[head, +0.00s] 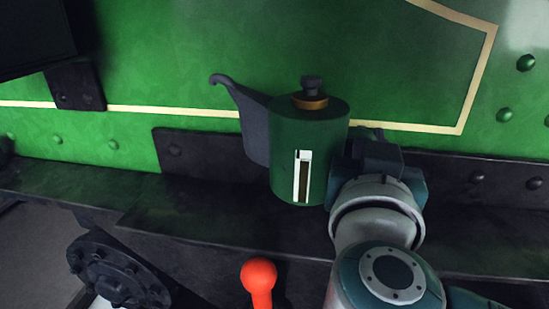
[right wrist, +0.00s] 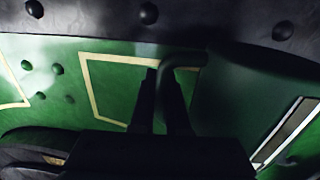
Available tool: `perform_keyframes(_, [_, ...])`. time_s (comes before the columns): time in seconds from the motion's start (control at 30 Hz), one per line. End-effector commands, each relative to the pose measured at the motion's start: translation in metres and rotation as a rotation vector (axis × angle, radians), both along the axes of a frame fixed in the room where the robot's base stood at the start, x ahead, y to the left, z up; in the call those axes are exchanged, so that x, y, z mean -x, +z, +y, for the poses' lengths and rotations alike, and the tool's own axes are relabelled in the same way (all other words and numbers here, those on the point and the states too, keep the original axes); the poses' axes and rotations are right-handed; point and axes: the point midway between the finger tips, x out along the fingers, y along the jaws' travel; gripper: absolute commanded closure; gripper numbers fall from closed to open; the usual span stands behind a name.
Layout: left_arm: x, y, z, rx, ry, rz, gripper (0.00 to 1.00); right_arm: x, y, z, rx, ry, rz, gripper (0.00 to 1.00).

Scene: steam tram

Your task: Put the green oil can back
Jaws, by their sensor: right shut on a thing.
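The green oil can (head: 283,125) is upright in the middle of the head view, before the green panel. It has a dark cap on a brass collar, a grey spout to the left and a white-framed sight strip. My right gripper (head: 352,150) is at the can's right side, its fingertips partly hidden. In the right wrist view, the gripper (right wrist: 160,105) is shut on the can's dark curved handle, and the can body (right wrist: 240,105) fills the right. Whether the can's base touches the dark ledge (head: 210,215) I cannot tell. My left gripper is out of view.
A red knob (head: 259,274) stands up in front, below the can. A dark bolted flange (head: 118,270) is at lower left. The green riveted panel (head: 190,55) with cream lining closes off the back. The ledge left of the can looks clear.

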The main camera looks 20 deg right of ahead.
Motion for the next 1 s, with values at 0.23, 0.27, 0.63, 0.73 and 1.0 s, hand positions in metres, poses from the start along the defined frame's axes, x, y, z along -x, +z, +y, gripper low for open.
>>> perform_keyframes(0.23, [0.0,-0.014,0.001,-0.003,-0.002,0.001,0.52,-0.001,-0.027,0.0,0.0,0.0,-0.004,1.0])
perform_keyframes(0.27, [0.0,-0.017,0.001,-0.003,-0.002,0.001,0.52,-0.001,-0.032,0.0,0.001,0.0,-0.004,1.0])
perform_keyframes(0.63, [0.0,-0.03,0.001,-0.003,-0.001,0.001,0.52,0.0,-0.061,0.0,-0.001,-0.001,-0.006,1.0])
perform_keyframes(0.73, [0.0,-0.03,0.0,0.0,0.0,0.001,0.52,0.0,-0.061,0.0,-0.001,-0.001,-0.006,1.0])
perform_keyframes(1.0, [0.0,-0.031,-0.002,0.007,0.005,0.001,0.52,0.0,-0.065,0.0,0.0,-0.001,-0.002,0.72])
